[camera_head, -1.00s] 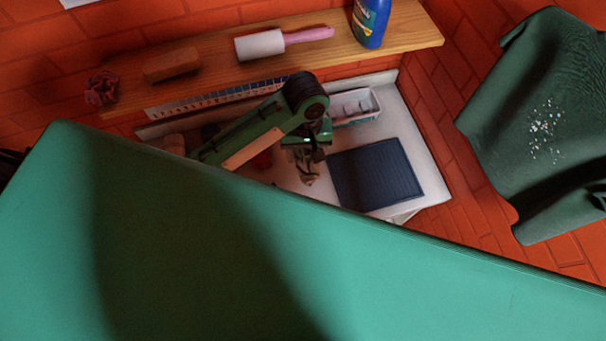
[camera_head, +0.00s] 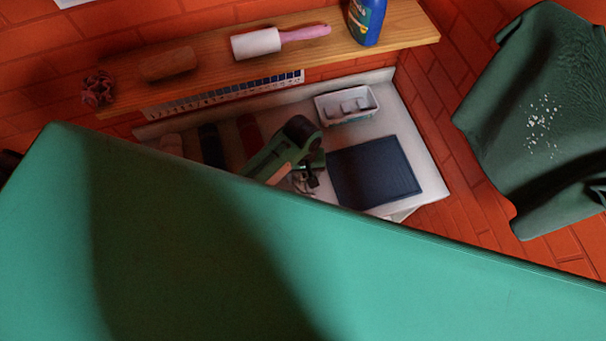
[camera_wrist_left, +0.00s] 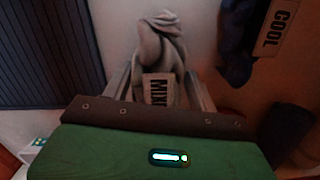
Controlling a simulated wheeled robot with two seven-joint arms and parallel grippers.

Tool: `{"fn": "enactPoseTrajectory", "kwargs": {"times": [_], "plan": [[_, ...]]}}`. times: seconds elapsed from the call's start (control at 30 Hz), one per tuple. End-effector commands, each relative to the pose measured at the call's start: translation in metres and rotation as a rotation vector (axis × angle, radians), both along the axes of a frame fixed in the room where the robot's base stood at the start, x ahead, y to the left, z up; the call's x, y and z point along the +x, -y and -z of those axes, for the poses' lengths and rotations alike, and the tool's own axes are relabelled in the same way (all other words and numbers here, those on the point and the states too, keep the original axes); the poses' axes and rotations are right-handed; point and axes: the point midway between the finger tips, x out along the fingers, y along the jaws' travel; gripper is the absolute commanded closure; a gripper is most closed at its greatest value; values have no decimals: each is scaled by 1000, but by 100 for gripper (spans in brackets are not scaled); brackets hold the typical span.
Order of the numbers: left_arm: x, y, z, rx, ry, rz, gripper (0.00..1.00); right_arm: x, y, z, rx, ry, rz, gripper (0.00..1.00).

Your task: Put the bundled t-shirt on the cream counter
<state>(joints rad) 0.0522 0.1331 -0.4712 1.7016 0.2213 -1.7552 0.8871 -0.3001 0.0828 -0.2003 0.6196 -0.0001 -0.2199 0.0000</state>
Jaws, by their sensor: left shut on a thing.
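The bundled t-shirt (camera_wrist_left: 160,45) is a grey-beige twisted bundle. In the left wrist view it lies between the fingers of my left gripper (camera_wrist_left: 160,78), which is shut on it; a tag reading "MIX" shows between the fingers. In the head view my left gripper (camera_head: 307,182) is low over the cream counter (camera_head: 405,110), left of a dark ribbed mat; only a bit of the bundle shows there. I cannot tell whether the bundle touches the counter. My right gripper is out of view.
The dark mat (camera_head: 375,170) lies at the counter's right, with a white tray (camera_head: 346,104) behind. Rolled clothes, including a navy one (camera_head: 211,146) and a red one (camera_head: 250,135), sit at the left. A wooden shelf (camera_head: 210,75) with a lint roller (camera_head: 257,43) and blue bottle (camera_head: 366,20) overhangs behind.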

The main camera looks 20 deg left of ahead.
Motion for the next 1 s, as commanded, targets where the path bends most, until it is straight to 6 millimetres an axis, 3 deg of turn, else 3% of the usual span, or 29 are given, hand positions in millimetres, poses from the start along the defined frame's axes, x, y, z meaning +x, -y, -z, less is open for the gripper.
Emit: {"fn": "enactPoseTrajectory", "kwargs": {"times": [0.13,0.5,0.53,0.63,1.0], "plan": [[0,0,13,0,1,0,72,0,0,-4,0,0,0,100],[0,0,17,0,0,0,72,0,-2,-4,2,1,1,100],[0,0,17,0,0,0,38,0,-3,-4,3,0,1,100],[0,0,17,0,0,0,19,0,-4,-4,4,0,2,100],[1,0,12,-1,3,1,19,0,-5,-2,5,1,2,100]]}}
